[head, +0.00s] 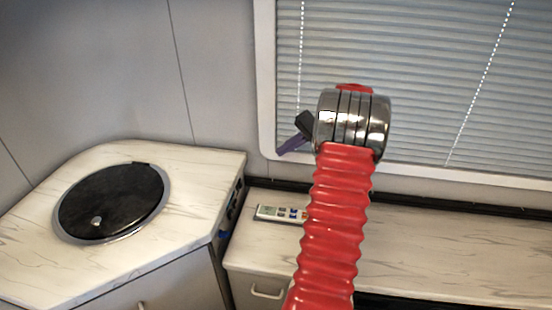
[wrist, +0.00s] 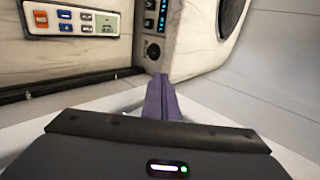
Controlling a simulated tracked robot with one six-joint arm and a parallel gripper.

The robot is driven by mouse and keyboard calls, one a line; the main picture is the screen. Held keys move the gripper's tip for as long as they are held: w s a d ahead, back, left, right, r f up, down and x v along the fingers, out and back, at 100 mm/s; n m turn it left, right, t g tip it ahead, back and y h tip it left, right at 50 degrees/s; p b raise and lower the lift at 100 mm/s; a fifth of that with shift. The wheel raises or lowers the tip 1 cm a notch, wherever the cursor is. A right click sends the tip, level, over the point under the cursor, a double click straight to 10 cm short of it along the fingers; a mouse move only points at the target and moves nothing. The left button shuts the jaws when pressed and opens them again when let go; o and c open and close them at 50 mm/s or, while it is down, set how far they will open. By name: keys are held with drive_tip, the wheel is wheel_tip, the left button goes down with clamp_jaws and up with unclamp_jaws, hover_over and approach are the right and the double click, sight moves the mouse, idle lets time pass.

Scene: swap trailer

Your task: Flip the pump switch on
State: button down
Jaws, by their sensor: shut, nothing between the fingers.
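My gripper (head: 288,147) is in the head view with its purple fingers pointing left, in front of the window's lower left corner. In the wrist view my gripper (wrist: 158,78) has its purple fingers together and empty. A dark switch panel (wrist: 150,20) with blue-lit switches is ahead of the fingertips, on the side of the raised counter. It shows edge-on in the head view (head: 229,214). A round black fitting (wrist: 153,51) sits at the panel's near end, close to the tips in the picture. I cannot read labels, so I cannot tell which switch is the pump's or its position.
A white control unit (head: 281,213) with a small display and coloured buttons is on the lower counter (head: 440,250); it also shows in the wrist view (wrist: 72,21). The raised counter (head: 205,170) has a round black lid (head: 112,200). A window with blinds (head: 420,90) is behind.

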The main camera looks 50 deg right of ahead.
drive_tip(key=shift+r+v, duration=0.25)
drive_tip(key=shift+v, duration=1.45)
drive_tip(key=shift+w+a, duration=0.15)
drive_tip(key=shift+w, duration=0.1)
drive_tip(key=s+a+f+m+g+h, duration=0.1)
drive_tip(key=s+a+f+g, duration=0.25)
drive_tip(key=a+f, duration=0.2)
drive_tip(key=s+a+r+n+h, duration=0.1)
drive_tip(key=s+a+r+n, duration=0.2)
drive_tip(key=a, duration=1.2)
drive_tip(key=s+a+r+n+h, duration=0.1)
drive_tip(key=s+a+r+n, duration=0.2)
drive_tip(key=a, duration=1.2)
drive_tip(key=s+a+r+n+h, duration=0.1)
drive_tip(key=a+r+n, duration=0.5)
drive_tip(key=a, duration=1)
drive_tip(key=shift+s+n+t+h, duration=0.35)
drive_tip(key=shift+s+n, duration=0.35)
drive_tip(key=shift+s, duration=0.2)
